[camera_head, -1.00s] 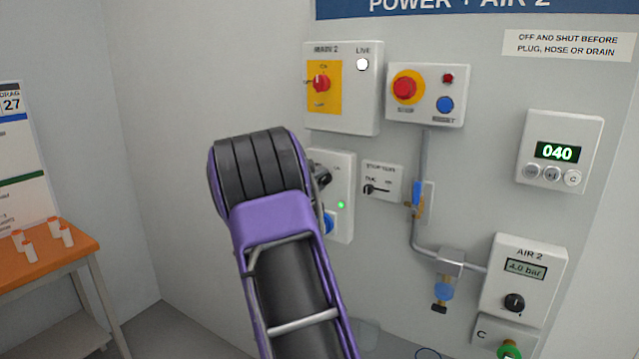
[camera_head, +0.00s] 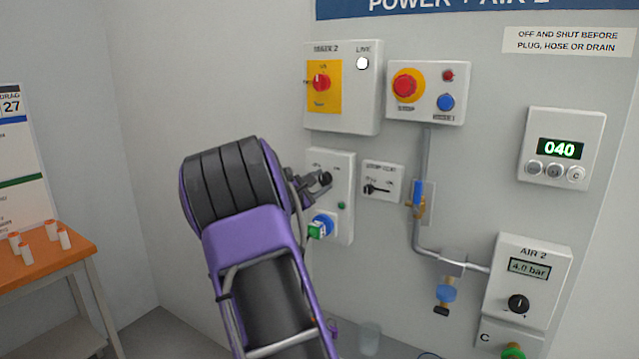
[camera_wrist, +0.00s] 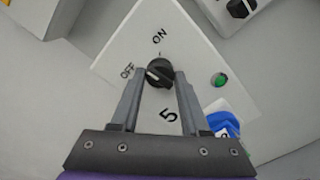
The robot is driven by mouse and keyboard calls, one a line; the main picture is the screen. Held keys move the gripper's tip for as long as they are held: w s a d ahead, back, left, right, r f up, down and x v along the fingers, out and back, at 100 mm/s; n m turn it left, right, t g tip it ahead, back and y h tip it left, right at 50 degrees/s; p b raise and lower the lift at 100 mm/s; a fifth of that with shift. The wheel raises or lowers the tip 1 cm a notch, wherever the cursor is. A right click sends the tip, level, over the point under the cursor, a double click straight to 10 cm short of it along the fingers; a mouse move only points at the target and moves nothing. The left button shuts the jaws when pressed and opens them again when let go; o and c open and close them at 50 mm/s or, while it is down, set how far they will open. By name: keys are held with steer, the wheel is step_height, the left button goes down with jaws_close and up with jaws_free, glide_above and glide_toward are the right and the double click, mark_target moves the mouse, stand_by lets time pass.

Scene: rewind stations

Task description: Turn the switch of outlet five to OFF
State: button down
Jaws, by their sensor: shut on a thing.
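The outlet five box (camera_head: 338,160) is a light panel on the wall, marked 5 in the wrist view (camera_wrist: 205,50). Its black rotary switch (camera_wrist: 159,72) sits between the ON and OFF labels, and the pale mark on the knob points towards OFF. My gripper (camera_wrist: 158,78) is shut on this knob, one finger on each side. In the head view my gripper (camera_head: 316,182) reaches the panel from the left and partly covers it. The lamp (camera_head: 342,206) beside the switch is dark green; it also shows in the wrist view (camera_wrist: 219,79).
A blue socket with a green-faced plug (camera_head: 317,229) is just below the switch. A small selector box (camera_head: 382,182) and a pipe with a blue valve handle (camera_head: 418,195) are close on the right. A yellow-plated red switch box (camera_head: 345,110) is above.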

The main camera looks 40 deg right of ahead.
steer(key=n+p, duration=0.1)
steer(key=n, duration=0.3)
steer(key=shift+n+p, duration=0.3)
steer(key=shift+p, duration=0.05)
steer(key=shift+n+p, duration=0.8)
steer(key=shift+n, duration=0.7)
steer(key=shift+c, duration=2.1)
jaws_free()
steer(key=shift+s+a, duration=0.1)
steer(key=v, duration=1.7)
steer(key=shift+a, duration=0.1)
